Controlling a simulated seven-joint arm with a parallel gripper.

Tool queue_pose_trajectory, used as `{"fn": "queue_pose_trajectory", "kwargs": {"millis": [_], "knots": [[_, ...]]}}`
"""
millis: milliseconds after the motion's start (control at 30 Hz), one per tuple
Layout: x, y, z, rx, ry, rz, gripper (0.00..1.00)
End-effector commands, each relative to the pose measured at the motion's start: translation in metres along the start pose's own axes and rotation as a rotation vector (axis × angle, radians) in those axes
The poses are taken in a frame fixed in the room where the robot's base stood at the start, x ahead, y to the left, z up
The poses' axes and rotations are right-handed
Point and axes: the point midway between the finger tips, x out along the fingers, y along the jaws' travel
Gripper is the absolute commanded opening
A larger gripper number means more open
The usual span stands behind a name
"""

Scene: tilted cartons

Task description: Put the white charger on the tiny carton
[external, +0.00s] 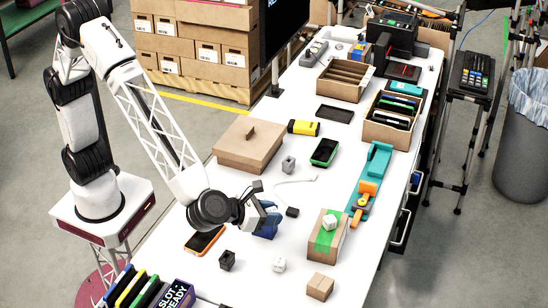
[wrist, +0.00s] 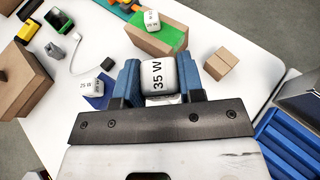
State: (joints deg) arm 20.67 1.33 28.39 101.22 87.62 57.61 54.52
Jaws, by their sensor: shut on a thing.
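In the external view my gripper (external: 268,216) is over the white table, left of the green-taped carton, and the held charger cannot be clearly made out. The tiny carton (external: 320,287) is a small brown box at the table's front, its top bare; it also shows in the wrist view (wrist: 219,63), right of and beyond my gripper.
A larger carton (external: 327,243) with green tape bears another white charger (external: 330,222). Another white charger (external: 279,265) stands on the table left of the tiny carton. A charger marked "25 W" (wrist: 91,86) is on something blue. A phone (external: 204,240) lies at left.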

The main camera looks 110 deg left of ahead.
Motion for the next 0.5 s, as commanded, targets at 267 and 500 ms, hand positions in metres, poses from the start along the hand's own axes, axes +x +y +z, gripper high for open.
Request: {"fn": "queue_pose_trajectory", "kwargs": {"millis": [267,500], "knots": [[0.027,0.002,-0.062,0.004,0.002,0.005,0.12],[0.041,0.002,-0.095,0.001,0.001,0.004,0.12]]}}
